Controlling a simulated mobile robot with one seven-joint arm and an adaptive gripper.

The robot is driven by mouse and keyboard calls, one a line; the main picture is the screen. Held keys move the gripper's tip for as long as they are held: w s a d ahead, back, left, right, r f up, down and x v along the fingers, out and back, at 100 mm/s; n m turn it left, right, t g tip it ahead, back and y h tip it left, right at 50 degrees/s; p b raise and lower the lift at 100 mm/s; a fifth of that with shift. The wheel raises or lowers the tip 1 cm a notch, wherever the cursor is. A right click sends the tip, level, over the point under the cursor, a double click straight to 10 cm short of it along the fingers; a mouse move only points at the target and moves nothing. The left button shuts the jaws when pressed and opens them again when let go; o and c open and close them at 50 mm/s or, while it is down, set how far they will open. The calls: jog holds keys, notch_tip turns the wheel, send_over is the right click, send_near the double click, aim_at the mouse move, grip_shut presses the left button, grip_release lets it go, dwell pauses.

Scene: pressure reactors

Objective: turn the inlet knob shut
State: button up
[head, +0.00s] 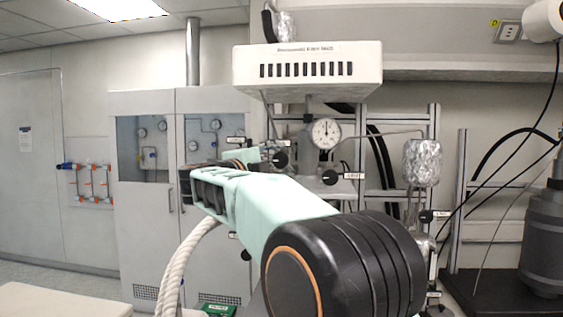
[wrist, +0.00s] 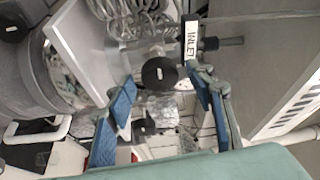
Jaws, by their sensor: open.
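In the wrist view, a round black knob (wrist: 159,73) with a small pale mark on its face sits just below and left of a white INLET label (wrist: 191,40). I take it as the inlet knob, though a black fitting (wrist: 210,44) also sits beside the label. My gripper (wrist: 162,80) is open, one blue-padded finger on each side of the knob in the picture. I see no contact, and the depth gap is unclear. In the head view my arm covers the fingers, and the labels are too small to read.
In the head view, more black knobs (head: 330,177) stand below the pressure gauge (head: 326,133). A foil-wrapped vessel (head: 422,162) hangs to the right. A white vented box (head: 307,70) overhangs the rig. In the wrist view, metal coils (wrist: 130,18) lie beyond the knob and a grey panel edge is at right.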

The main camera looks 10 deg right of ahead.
jog(key=v, duration=1)
jog(key=shift+s+a, duration=0.2)
jog(key=shift+s, duration=0.05)
